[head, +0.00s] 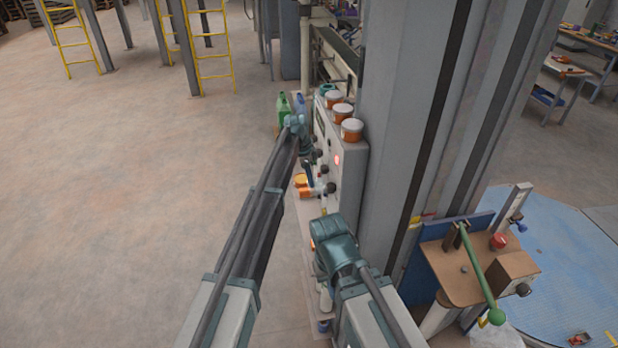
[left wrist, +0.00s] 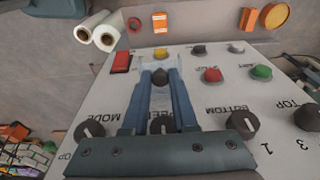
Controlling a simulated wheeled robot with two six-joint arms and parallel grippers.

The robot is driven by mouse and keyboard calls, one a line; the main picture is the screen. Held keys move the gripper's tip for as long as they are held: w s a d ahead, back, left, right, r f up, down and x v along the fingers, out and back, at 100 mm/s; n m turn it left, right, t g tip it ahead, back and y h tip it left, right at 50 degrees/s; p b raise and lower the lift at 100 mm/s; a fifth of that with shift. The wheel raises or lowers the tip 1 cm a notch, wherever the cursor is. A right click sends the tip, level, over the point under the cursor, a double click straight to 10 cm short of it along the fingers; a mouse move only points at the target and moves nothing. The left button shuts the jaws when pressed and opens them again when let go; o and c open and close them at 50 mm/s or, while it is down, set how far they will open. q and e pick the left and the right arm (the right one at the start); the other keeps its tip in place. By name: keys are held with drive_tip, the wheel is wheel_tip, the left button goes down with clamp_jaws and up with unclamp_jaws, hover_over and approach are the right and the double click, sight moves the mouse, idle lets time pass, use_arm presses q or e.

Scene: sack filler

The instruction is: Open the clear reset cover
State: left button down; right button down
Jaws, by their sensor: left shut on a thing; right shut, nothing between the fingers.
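The clear reset cover (left wrist: 165,60) shows as a faint see-through shape on the white control panel (left wrist: 275,130) in the left wrist view. My left gripper (left wrist: 161,77) is shut at it, with a small dark round knob between the blue fingertips. Whether that knob belongs to the cover is hard to see. In the head view my left gripper (head: 308,168) is at the panel's front, too small to show its grip. My right gripper (head: 324,258) is lower, near the cabinet's front; its fingers are mostly hidden by the teal wrist, and it appears shut and empty.
Black rotary knobs (left wrist: 240,122), a red switch (left wrist: 121,62), and red, green and yellow buttons (left wrist: 262,71) surround the cover closely. Orange-and-white jars (head: 352,130) stand on top of the cabinet. A grey column (head: 400,120) rises to the right. Open floor lies left.

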idle(0.3)
use_arm(q)
drive_tip(key=c, duration=0.7)
unclamp_jaws()
drive_tip(key=shift+d, duration=0.1)
drive_tip(key=shift+f, duration=0.1)
